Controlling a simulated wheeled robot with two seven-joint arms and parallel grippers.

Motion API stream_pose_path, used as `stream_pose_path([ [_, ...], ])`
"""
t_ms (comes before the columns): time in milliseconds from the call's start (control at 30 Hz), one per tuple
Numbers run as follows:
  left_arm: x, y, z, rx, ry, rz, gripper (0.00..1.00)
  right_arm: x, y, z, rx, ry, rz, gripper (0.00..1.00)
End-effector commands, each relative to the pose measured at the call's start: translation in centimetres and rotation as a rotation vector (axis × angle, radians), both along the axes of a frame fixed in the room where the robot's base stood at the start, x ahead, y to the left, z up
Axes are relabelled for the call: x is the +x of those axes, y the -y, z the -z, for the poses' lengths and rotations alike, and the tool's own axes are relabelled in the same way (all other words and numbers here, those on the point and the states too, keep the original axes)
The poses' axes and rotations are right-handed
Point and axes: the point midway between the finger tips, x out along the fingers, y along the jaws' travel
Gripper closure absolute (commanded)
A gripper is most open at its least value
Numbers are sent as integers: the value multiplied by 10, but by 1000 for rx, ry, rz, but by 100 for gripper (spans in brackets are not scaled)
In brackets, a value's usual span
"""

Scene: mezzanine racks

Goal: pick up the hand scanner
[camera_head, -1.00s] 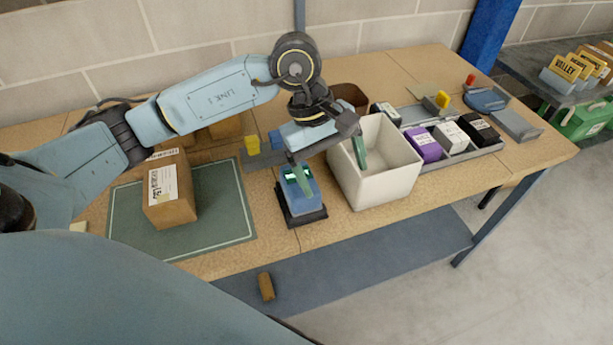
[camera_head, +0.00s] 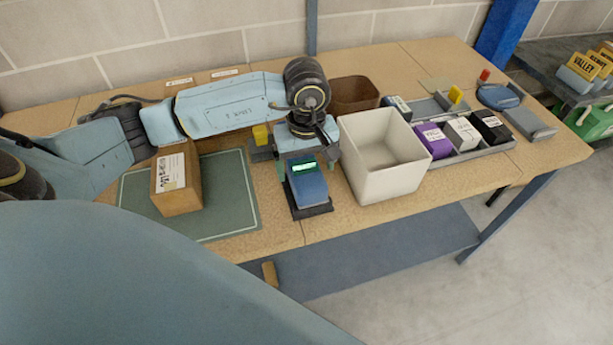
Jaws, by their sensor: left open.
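The hand scanner (camera_head: 308,187) is a blue block with a lit green screen. It sits on a black stand (camera_head: 313,212) near the front edge of the wooden bench. My left gripper (camera_head: 307,168) is open and points down over the scanner's far end. One green finger shows on each side of the scanner, near the screen. I cannot tell whether either finger touches it. My right gripper is out of view.
A white open bin (camera_head: 370,185) stands close to the right of the scanner. A cardboard box (camera_head: 178,182) is on the green mat (camera_head: 228,205) to the left. A brown bin (camera_head: 352,94) stands behind. A tray with purple, white and black boxes (camera_head: 492,127) is farther right.

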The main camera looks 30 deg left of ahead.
Motion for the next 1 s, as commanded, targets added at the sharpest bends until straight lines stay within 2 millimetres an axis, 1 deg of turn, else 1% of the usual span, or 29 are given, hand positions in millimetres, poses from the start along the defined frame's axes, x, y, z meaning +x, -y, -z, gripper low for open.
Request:
stream_pose_path([
  [33,-2,1,9,-1,-6,-1,13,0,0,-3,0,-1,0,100],
  [133,-2,2,24,-1,-5,-2,13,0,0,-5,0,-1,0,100],
  [200,-2,2,32,-1,-5,-1,13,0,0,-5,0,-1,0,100],
  [300,-2,2,38,0,-1,-1,13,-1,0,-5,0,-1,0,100],
  [667,-1,2,38,-1,-1,0,13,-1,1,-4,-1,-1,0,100],
  [1000,-1,2,41,-1,-1,0,13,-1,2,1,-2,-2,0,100],
])
